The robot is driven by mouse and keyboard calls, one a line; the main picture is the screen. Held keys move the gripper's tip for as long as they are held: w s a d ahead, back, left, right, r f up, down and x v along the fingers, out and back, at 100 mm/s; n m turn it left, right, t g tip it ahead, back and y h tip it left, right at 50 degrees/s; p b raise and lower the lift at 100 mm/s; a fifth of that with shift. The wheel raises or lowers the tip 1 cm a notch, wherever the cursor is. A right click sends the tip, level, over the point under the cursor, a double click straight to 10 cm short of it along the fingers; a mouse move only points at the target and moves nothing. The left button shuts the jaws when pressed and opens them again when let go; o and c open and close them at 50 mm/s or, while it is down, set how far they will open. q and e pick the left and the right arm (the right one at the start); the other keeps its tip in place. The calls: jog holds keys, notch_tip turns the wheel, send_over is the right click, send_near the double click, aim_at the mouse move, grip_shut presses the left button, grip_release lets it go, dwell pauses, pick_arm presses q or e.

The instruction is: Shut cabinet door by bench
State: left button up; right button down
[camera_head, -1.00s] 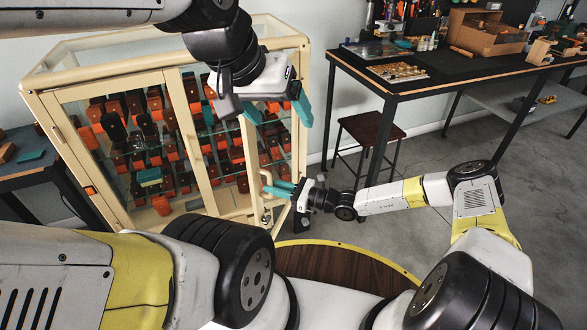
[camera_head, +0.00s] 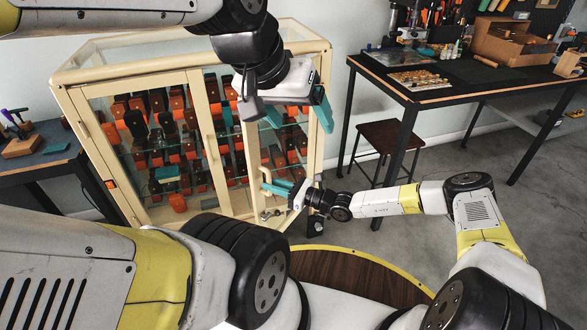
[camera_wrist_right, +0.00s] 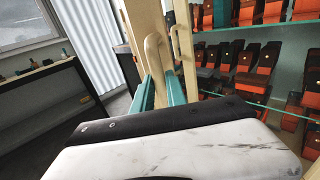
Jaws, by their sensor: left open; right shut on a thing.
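The cream glass-fronted cabinet (camera_head: 85,75) stands at the left in the head view, with rows of orange and dark items inside. The cabinet door's pale curved handle (camera_head: 265,176) is low on the front and shows in the wrist view (camera_wrist_right: 152,48). My right gripper (camera_head: 272,186) is shut on this handle, its teal fingers (camera_wrist_right: 160,90) on either side. A second handle shows just behind it in the wrist view. My left gripper (camera_head: 298,112) is open and empty, in front of the cabinet's upper right part.
A dark workbench (camera_head: 430,90) with tools and boxes stands at the right, with a stool (camera_head: 388,135) before it. A smaller bench (camera_head: 40,165) is left of the cabinet. Grey floor (camera_head: 420,245) is clear at the right.

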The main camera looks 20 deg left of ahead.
aim_at(260, 179)
jog(key=shift+w+a, duration=0.2)
jog(key=shift+a, duration=0.85)
jog(key=shift+w+a, duration=0.2)
jog(key=shift+a, duration=0.8)
jog(key=shift+w+a, duration=0.2)
jog(key=shift+a, duration=0.85)
jog(key=c, duration=1.3)
grip_release()
jog(key=shift+o, duration=0.2)
jog(key=shift+w+d, duration=0.1)
